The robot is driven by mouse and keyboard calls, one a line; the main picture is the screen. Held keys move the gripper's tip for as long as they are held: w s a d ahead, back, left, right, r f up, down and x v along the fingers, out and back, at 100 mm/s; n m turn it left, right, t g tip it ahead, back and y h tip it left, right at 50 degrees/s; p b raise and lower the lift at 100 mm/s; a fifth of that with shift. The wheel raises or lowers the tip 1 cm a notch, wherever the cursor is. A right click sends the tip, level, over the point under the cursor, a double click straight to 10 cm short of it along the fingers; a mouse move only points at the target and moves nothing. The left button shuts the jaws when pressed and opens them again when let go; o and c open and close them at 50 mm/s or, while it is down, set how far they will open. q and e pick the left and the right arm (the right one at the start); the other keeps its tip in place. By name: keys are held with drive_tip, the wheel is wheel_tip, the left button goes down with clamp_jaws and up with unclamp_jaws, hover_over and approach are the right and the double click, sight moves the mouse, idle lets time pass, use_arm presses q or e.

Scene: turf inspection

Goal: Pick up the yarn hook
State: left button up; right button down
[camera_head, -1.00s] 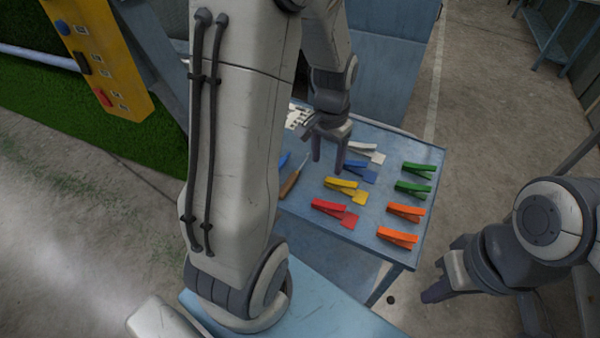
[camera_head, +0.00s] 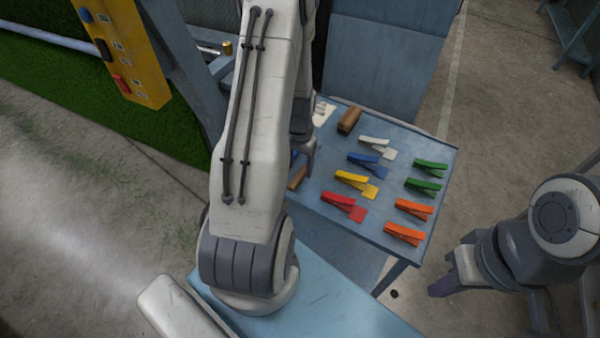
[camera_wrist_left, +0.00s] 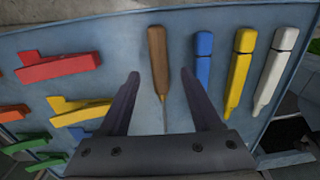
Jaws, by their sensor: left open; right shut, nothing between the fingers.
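The yarn hook, with a brown wooden handle (camera_wrist_left: 158,55) and a thin metal shaft, lies on the blue table (camera_wrist_left: 120,30) in the left wrist view. In the head view only part of its handle (camera_head: 297,179) shows beside my left arm. My left gripper (camera_wrist_left: 160,75) is open, with one finger on each side of the hook in the picture; I see no contact. In the head view my left gripper (camera_head: 308,162) is mostly hidden behind its own arm. My right gripper (camera_head: 440,286) is shut and empty, off the table's right side.
Red (camera_head: 343,206), yellow (camera_head: 355,184), blue (camera_head: 367,164), white (camera_head: 377,146), green and orange clips (camera_head: 404,235) lie on the table. Blue (camera_wrist_left: 203,62), yellow (camera_wrist_left: 239,70) and white (camera_wrist_left: 276,65) pens lie right of the hook. A brown block (camera_head: 349,120) sits at the back.

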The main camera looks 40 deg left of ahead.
use_arm(q)
drive_tip(key=shift+f, duration=1.25)
clamp_jaws()
